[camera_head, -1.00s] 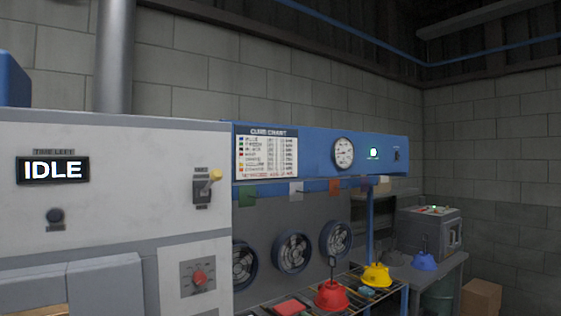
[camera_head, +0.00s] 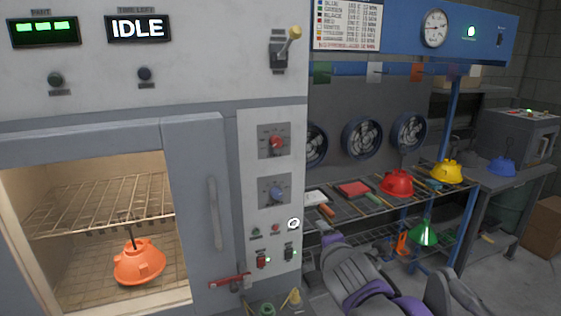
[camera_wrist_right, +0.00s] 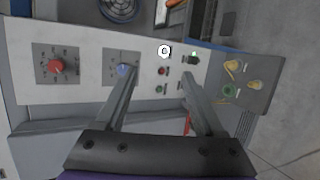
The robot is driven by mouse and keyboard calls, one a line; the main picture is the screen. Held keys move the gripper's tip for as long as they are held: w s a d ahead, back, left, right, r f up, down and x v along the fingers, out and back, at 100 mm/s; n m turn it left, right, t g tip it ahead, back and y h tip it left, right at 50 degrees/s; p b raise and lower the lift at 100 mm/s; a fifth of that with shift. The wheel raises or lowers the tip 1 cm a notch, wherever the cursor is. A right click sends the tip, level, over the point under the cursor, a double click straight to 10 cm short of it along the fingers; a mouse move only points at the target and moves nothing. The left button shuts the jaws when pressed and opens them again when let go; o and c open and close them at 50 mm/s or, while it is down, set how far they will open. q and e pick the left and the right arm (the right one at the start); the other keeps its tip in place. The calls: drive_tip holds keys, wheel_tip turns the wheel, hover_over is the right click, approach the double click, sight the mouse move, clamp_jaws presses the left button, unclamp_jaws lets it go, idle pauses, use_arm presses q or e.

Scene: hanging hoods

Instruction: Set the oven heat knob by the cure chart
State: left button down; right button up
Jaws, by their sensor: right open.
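The oven's control panel (camera_head: 252,215) carries a red knob (camera_head: 277,143) above a blue knob (camera_head: 277,193). Their dial labels are too small to read. Both show in the right wrist view, the red knob (camera_wrist_right: 56,66) at left and the blue knob (camera_wrist_right: 124,69) beside a fingertip. My right gripper (camera_wrist_right: 157,82) is open and empty in front of the panel; I cannot tell whether it touches. The cure chart (camera_head: 347,25) lists colours with small figures, its top cut off. An orange hood (camera_head: 139,262) is in the oven (camera_head: 85,138). My left gripper is out of view.
The display (camera_head: 138,28) reads IDLE. A toggle lever (camera_head: 286,47) sits above the knobs. A red hood (camera_head: 397,183) and a yellow hood (camera_head: 446,171) rest on the wire rack right of the oven. Small switches (camera_head: 262,262) line the panel bottom.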

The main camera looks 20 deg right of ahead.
drive_tip(key=w+r+n+t+y+b, duration=0.1)
drive_tip(key=w+r+n+t+b, duration=0.15)
drive_tip(key=w+r+n, duration=0.55)
drive_tip(key=n+t+y, duration=0.3)
drive_tip(key=n+y, duration=0.1)
drive_tip(key=n, duration=0.8)
approach(277, 144)
drive_tip(key=shift+g, duration=0.25)
drive_tip(key=w, duration=0.8)
drive_tip(key=shift+w+a+r, duration=0.25)
drive_tip(key=shift+a+r, duration=0.05)
drive_tip(key=shift+a, duration=0.1)
clamp_jaws()
